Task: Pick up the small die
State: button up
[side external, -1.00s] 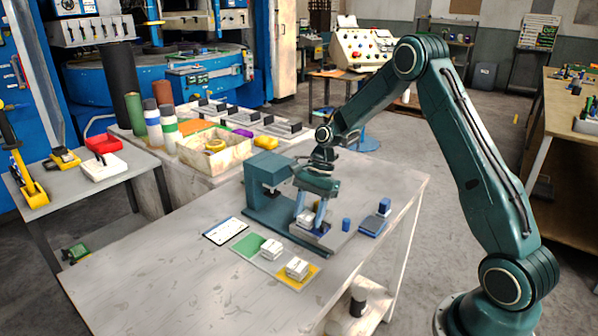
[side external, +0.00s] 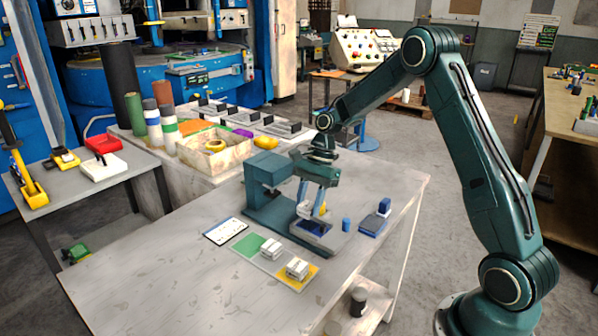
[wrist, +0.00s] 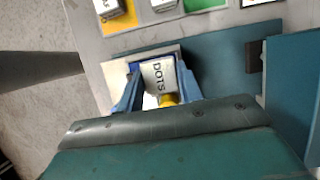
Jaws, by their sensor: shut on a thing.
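A white die marked DOTS (wrist: 158,76) sits between the two blue fingers of my gripper (wrist: 157,90), which are shut on it; a yellow part shows at its near end. In the side external view my gripper (side external: 312,207) holds the white die (side external: 304,211) just above the dark blue bed (side external: 316,227) of the green press (side external: 268,195). Other white dies lie on the grey and green strip (side external: 271,247) and on the yellow patch (side external: 297,267).
A white card (side external: 225,231) lies left of the press. A blue cylinder (side external: 346,224) and a blue stamp-like block on a pad (side external: 374,223) stand to the right. The front of the table is clear. A bin (side external: 213,160) stands behind on another bench.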

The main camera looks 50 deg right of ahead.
notch_tip(320, 180, up, 7)
jog(key=shift+f, duration=0.1)
dwell(0.7)
jog(key=shift+w+a+r, duration=0.1)
jog(key=shift+w+r, duration=0.1)
jog(key=shift+r, duration=0.5)
notch_tip(320, 180, up, 8)
send_over(309, 204)
jog(key=shift+r, duration=0.45)
jog(key=shift+f, duration=0.15)
notch_tip(309, 204, down, 16)
jog(key=shift+r, duration=0.25)
jog(key=shift+f, duration=0.1)
